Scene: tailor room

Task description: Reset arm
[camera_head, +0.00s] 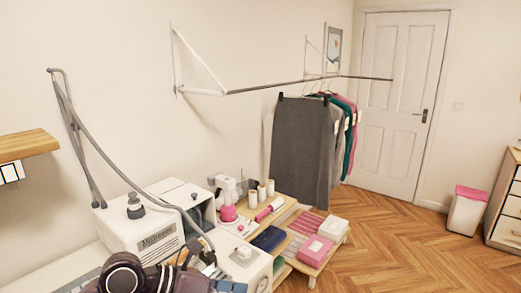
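A dark arm part with a round joint shows at the bottom left edge. It seems to be my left arm, and the dark end beside it seems to be my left gripper (192,262). It is over or in front of the white machine with the grey hose, near its front right corner. The frame's bottom edge cuts it off, and its fingers are too small and dark to tell open from shut. I see nothing clearly held. My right arm and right gripper are not in view.
A white steam machine (150,232) stands close at left, its grey hose rising behind. Right of it, a wooden table (340,240) holds thread spools, a pink box (315,250) and folded cloths. Clothes (300,150) hang on a wall rail.

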